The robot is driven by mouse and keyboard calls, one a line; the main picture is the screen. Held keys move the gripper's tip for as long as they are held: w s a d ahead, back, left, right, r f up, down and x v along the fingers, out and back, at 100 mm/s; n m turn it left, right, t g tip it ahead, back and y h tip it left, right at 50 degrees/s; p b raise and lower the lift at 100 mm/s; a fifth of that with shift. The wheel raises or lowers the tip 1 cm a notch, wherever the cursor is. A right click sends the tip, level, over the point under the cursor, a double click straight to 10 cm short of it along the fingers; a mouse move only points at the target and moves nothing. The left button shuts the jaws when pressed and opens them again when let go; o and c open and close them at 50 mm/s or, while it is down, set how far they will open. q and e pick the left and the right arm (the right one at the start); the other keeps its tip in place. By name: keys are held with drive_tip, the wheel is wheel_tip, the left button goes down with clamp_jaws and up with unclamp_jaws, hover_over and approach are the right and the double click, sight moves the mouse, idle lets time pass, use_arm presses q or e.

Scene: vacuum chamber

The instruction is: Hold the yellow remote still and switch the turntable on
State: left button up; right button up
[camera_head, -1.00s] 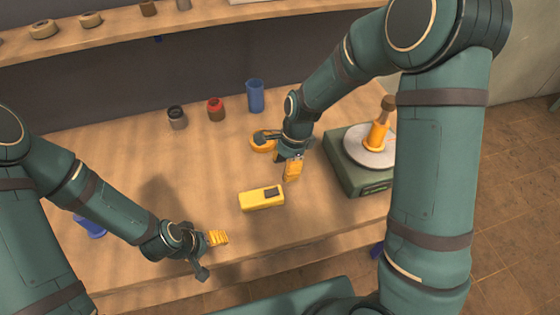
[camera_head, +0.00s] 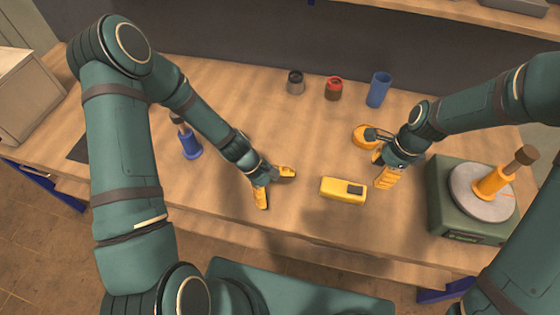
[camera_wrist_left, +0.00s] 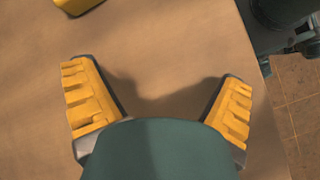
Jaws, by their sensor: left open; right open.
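The yellow remote (camera_head: 338,187), with a dark patch on its top, lies on the table between my two grippers. Its edge also shows at the top of the left wrist view (camera_wrist_left: 77,4). My left gripper (camera_head: 274,189) is open and empty, low over the table to the left of the remote, apart from it. Its yellow fingers are spread in the left wrist view (camera_wrist_left: 158,100). My right gripper (camera_head: 376,168) is open, just right of the remote. The turntable (camera_head: 457,214) is a green box with a pale disc, at the right; an orange bottle-like piece (camera_head: 491,183) stands on the disc.
A grey jar (camera_head: 295,83), a red jar (camera_head: 333,89) and a blue cup (camera_head: 379,90) stand at the back. A blue bottle (camera_head: 189,142) stands at the left behind my left arm. The table in front of the remote is clear.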

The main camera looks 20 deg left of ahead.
sight(323, 183)
use_arm(q)
drive_tip(key=w+r+n+h, duration=0.1)
drive_tip(key=w+n+h, duration=0.1)
drive_tip(key=w+r+n+h, duration=0.1)
drive_tip(key=r+n+h, duration=0.1)
drive_tip(key=w+r+n+h, duration=0.1)
drive_tip(key=w+r+n, duration=0.1)
drive_tip(key=shift+w+a+r+t+h, duration=0.1)
drive_tip(key=shift+w+a+t+h, duration=0.25)
drive_tip(key=shift+a+t+h, duration=0.05)
drive_tip(key=shift+d+n, duration=0.1)
drive_tip(key=shift+n, duration=0.2)
drive_tip(key=x, duration=1.3)
drive_tip(key=shift+d, duration=0.25)
drive_tip(key=c, duration=1.4)
drive_tip(key=shift+c, duration=0.2)
use_arm(e)
drive_tip(key=shift+a, duration=0.15)
clamp_jaws()
drive_tip(key=s+a+r+m+h, duration=0.1)
drive_tip(key=a+r+h, duration=0.2)
drive_tip(key=r+h, duration=0.1)
drive_tip(key=shift+s+r+m+t, duration=0.2)
drive_tip(key=shift+r+m+t, duration=0.1)
drive_tip(key=shift+r, duration=0.45)
